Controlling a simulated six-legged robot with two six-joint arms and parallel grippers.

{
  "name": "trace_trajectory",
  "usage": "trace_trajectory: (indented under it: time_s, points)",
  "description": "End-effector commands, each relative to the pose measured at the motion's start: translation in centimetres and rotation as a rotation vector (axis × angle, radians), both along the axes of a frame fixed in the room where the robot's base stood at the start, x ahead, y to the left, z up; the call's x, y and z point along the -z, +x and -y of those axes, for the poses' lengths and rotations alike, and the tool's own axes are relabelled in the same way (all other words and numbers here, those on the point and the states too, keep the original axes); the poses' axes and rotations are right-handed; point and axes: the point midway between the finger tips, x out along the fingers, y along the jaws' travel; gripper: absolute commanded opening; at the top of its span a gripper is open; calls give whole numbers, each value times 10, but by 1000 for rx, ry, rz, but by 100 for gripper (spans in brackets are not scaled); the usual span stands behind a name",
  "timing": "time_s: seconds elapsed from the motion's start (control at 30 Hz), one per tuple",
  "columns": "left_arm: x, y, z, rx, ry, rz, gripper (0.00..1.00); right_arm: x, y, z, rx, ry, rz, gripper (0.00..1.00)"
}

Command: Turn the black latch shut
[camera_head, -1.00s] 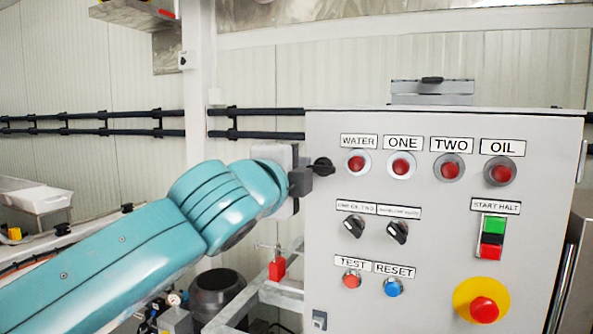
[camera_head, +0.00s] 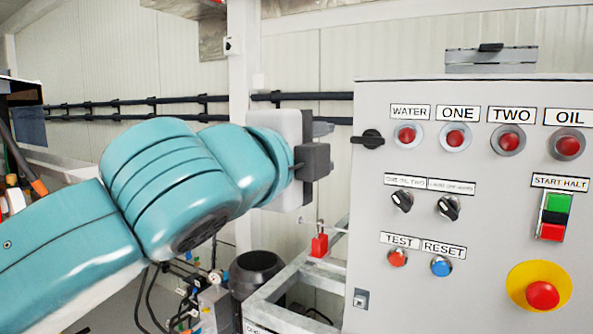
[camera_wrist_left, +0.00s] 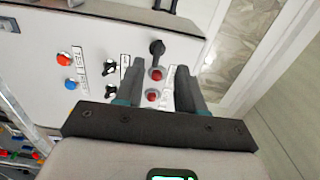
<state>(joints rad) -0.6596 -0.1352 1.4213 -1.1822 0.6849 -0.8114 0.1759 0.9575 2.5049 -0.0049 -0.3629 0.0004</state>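The black latch (camera_head: 368,139) is a small knob with a short handle on the upper left of the grey control panel (camera_head: 420,285). Its handle lies about level in the head view. The latch also shows in the wrist view (camera_wrist_left: 157,48), beyond the fingertips. My left gripper (camera_head: 322,145) is left of the latch, with a visible gap between them. In the wrist view my left gripper's two dark fingers (camera_wrist_left: 160,68) stand apart with nothing held between them. My right gripper is not in view.
The panel carries red lamps (camera_head: 456,138), two black selector switches (camera_head: 448,206), test and reset buttons (camera_head: 441,265), a start/halt switch (camera_head: 555,216) and a red emergency button (camera_head: 542,295). A metal frame with a red padlock-like part (camera_head: 319,245) stands below my gripper.

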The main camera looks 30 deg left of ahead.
Motion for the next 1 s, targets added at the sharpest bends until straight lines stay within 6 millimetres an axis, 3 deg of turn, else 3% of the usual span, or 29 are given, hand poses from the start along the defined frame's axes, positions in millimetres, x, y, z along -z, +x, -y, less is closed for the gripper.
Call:
trace_trajectory:
  time_s: [0.1,0.33,1.0]
  points:
    - [2,-28,1,6,-1,3,38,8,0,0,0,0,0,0]
    - [1,-54,-1,3,0,0,38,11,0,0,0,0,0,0]
    - [0,-57,-1,0,1,-1,38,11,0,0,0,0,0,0]
